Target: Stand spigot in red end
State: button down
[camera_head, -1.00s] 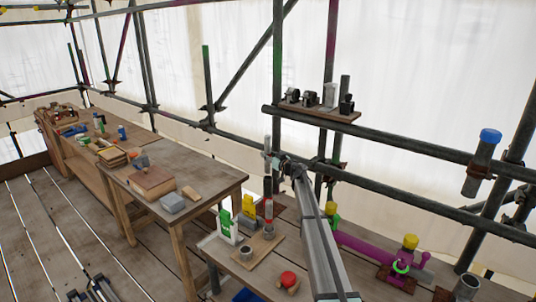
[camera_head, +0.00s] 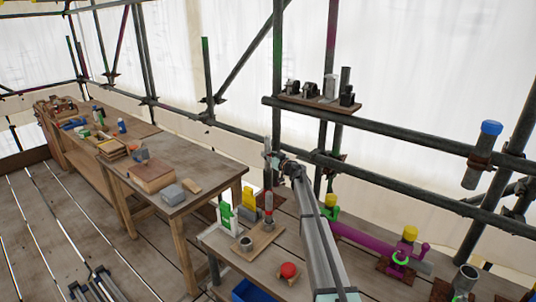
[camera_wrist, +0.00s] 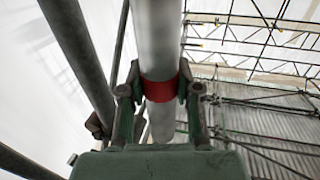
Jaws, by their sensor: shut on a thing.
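A slim upright light-grey tube, which I take as the spigot (camera_head: 268,146), is in my gripper (camera_head: 274,160). In the wrist view my gripper (camera_wrist: 160,95) is shut on this tube (camera_wrist: 160,35) at a red band (camera_wrist: 160,90). Its rounded end shows just past the fingers. In the head view, a thin upright post with a red part (camera_head: 268,205) stands directly below my gripper, over the wooden board (camera_head: 262,241). I cannot tell whether the tube and post touch or are joined. The post's foot is near a grey cup on the board.
Another grey cup (camera_head: 246,243) stands on the board. A green-and-white piece (camera_head: 226,216) and a yellow block (camera_head: 249,198) stand behind it. A red knob (camera_head: 288,270) is at the front. Purple pipework (camera_head: 365,241) lies right. A scaffold rail (camera_head: 400,139) crosses behind.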

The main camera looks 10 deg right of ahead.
aim_at(270, 169)
jog(key=shift+f+b, duration=0.75)
jog(key=shift+f, duration=3.2)
